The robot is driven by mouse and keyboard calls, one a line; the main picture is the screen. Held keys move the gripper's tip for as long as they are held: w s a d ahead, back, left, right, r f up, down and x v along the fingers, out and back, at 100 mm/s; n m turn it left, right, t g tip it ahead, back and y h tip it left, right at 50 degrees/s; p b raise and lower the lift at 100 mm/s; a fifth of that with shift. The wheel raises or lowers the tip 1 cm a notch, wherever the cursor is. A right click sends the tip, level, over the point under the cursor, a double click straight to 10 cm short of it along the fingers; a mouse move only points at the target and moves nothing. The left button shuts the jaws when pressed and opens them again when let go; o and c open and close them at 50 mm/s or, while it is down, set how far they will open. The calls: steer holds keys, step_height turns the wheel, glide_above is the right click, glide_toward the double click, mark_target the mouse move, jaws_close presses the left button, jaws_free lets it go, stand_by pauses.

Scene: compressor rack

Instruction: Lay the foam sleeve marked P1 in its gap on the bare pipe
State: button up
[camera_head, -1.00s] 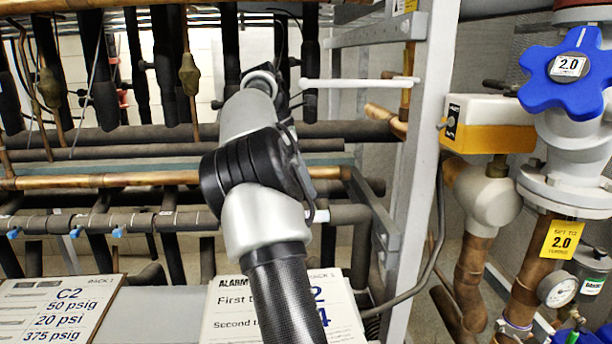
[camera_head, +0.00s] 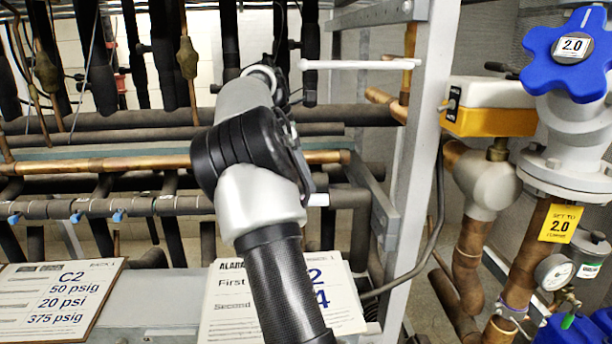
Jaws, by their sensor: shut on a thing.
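A bare copper pipe (camera_head: 100,165) runs level across the rack, from the left edge to behind my arm and on to a bracket at the right. My arm reaches up and away across the middle of the view and covers part of this pipe. Its far end is near the dark hanging pipes. My gripper is hidden behind the arm's far links, so its jaws and anything in them cannot be seen. No foam sleeve marked P1 can be made out, and no gap can be clearly picked out.
A dark pipe with blue clips (camera_head: 132,208) runs below the copper pipe. Two printed cards (camera_head: 62,300) (camera_head: 345,305) stand in front. A pale rack post (camera_head: 420,150) stands right of my arm. A blue-handled valve (camera_head: 545,40) and copper piping fill the right side.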

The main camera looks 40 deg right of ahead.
mark_target(306, 196)
steer(key=shift+f, duration=0.15)
steer(key=shift+f+b, duration=0.3)
steer(key=shift+f, duration=0.45)
steer(key=shift+f, duration=0.25)
stand_by(0.7)
steer(key=shift+f, duration=0.7)
steer(key=shift+f, duration=0.4)
steer(key=shift+p, duration=0.35)
stand_by(0.5)
steer(key=o, duration=1.1)
steer(key=shift+c, duration=0.2)
